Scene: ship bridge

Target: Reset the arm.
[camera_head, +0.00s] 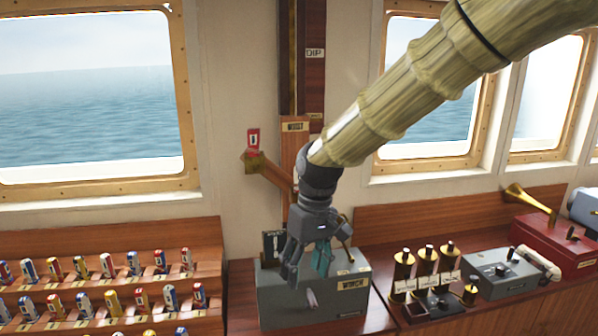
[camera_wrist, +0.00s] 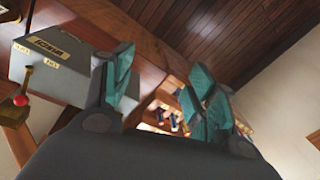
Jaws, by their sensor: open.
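My arm (camera_head: 400,95) reaches in from the upper right in the head view, in a tan ribbed cover. My gripper (camera_head: 308,262) hangs at its end with fingers pointing down, in front of the grey winch box (camera_head: 330,300). In the wrist view my gripper (camera_wrist: 165,95) shows teal finger pads spread apart, with nothing between them.
Tiered wooden racks (camera_head: 110,240) with several small coloured cylinders stand at left. A wooden arm with a red tag (camera_head: 253,138) juts from the wall post.

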